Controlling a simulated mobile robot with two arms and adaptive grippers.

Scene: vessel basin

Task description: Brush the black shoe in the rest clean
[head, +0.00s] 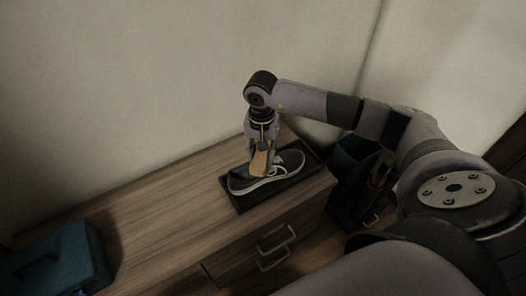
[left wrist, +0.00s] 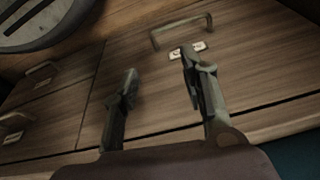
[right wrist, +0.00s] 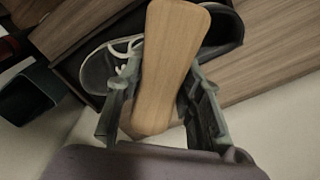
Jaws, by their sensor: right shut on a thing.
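The black shoe (head: 267,174) with a pale sole and white laces lies in a dark shallow rest (head: 238,208) on the wooden cabinet. My right gripper (head: 260,150) is above the shoe, shut on a wooden brush (head: 259,163). The brush's lower end is at the shoe, but I cannot tell whether it touches. In the right wrist view, the brush (right wrist: 168,65) is between the fingers (right wrist: 160,95) and covers part of the shoe (right wrist: 98,69). In the left wrist view, my left gripper (left wrist: 158,85) is open and empty in front of drawer fronts.
The wooden cabinet top (head: 150,215) is clear left of the rest. A teal box (head: 58,258) stands at the far left. A dark bin (head: 352,160) and a dark holder with a red item (head: 378,178) are right of the cabinet. Drawer handles (head: 276,238) stick out in front.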

